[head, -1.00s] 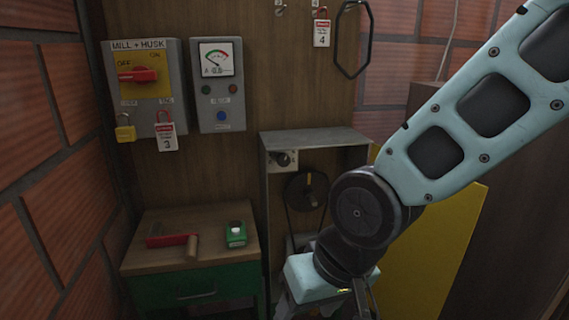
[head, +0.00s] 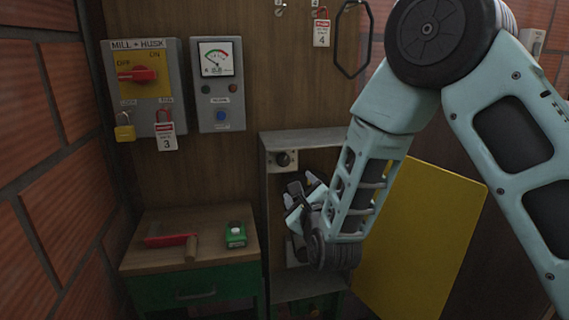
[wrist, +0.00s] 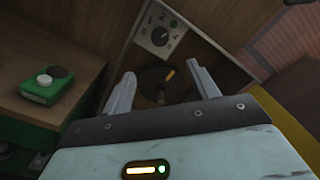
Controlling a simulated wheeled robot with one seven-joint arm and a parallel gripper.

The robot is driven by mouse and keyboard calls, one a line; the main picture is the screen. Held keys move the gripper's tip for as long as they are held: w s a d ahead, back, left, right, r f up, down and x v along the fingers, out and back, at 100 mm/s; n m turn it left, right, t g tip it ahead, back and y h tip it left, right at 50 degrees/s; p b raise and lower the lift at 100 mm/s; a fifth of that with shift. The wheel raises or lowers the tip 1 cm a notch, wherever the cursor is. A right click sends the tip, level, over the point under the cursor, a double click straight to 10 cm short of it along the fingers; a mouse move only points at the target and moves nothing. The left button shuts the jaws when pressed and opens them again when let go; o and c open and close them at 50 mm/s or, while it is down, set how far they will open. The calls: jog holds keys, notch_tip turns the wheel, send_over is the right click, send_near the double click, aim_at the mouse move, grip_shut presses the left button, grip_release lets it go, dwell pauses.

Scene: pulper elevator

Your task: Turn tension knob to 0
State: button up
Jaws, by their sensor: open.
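The tension knob (head: 283,159) is a small dark round knob on a pale plate in the upper left of the open grey cabinet (head: 263,200). In the wrist view the gap between the fingertips (wrist: 160,82) lies over a dark wheel (wrist: 160,84) with a yellow handle, below the knob.
A yellow panel (head: 420,245) stands open at the cabinet's right. A bench (head: 160,262) at left holds a red-handled tool (head: 170,240) and a green box (head: 235,235). The Mill + Husk switch box (head: 145,85) and a gauge box (head: 218,85) hang above.

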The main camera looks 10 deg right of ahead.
aim_at(284, 162)
jog(key=w+p, duration=0.2)
jog(key=w, duration=0.3)
jog(key=w+p, duration=0.1)
jog(key=w, duration=0.5)
jog(key=w+p, duration=0.2)
jog(key=w, duration=0.4)
jog(key=shift+w+a+p, duration=0.1)
jog(key=shift+a+p, duration=0.15)
jog(key=shift+p, duration=0.05)
jog(key=c, duration=1)
